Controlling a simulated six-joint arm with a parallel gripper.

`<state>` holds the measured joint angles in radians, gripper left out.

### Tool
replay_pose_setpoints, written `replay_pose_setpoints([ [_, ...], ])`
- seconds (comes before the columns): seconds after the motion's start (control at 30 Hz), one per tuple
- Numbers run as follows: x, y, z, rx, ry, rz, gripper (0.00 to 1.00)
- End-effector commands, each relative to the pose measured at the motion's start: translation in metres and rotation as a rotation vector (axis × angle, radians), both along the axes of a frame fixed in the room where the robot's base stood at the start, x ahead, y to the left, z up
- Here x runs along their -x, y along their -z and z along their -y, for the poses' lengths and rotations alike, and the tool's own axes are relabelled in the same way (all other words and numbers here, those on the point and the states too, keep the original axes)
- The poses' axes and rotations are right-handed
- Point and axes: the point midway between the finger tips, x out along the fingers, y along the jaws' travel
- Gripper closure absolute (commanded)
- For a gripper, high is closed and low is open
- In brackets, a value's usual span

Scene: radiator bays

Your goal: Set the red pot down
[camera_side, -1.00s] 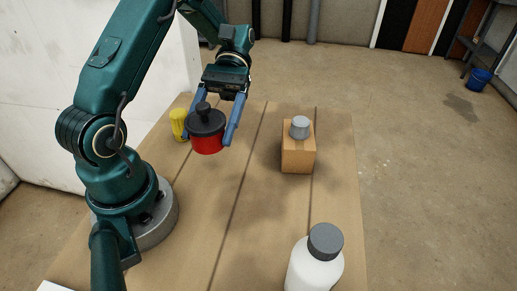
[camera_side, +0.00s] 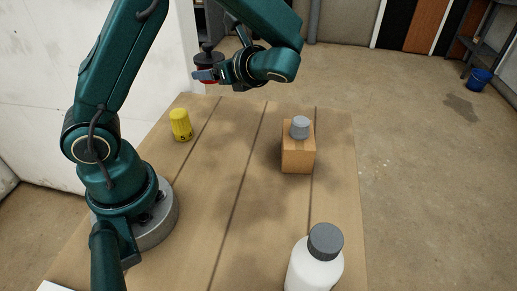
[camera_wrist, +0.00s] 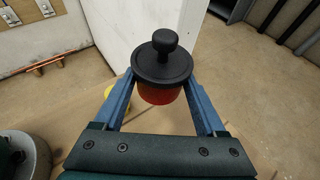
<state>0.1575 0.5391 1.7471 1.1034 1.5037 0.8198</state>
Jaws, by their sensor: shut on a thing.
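The red pot (camera_wrist: 160,95) has a black lid with a round knob and is upright in the wrist view. My gripper (camera_wrist: 160,88) has its two blue fingers shut on it, one on each side. In the side view the red pot (camera_side: 208,79) shows only in part, behind a blue finger of my gripper (camera_side: 206,75). It is held in the air near the table's far left end. Whether it is above the table or past its edge, I cannot tell.
On the brown table (camera_side: 240,200) stand a yellow weight-like piece (camera_side: 180,125), a cardboard box (camera_side: 298,156) with a grey cup-shaped piece (camera_side: 300,128) on top, and a white bottle (camera_side: 315,265) with a grey cap. The table's middle is clear. A white wall (camera_side: 40,100) stands at the left.

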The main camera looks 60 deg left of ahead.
Motion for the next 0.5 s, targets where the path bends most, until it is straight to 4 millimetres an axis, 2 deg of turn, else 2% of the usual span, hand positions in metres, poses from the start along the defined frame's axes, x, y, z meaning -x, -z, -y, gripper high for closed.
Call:
replay_pose_setpoints([
  [0.1, -0.026, -0.021, -0.001, -0.001, 0.255, 0.008, 1.0],
  [0.2, -0.045, -0.034, 0.001, -0.002, 0.425, 0.008, 1.0],
  [0.5, -0.086, -0.066, 0.018, -0.002, 0.769, 0.008, 1.0],
])
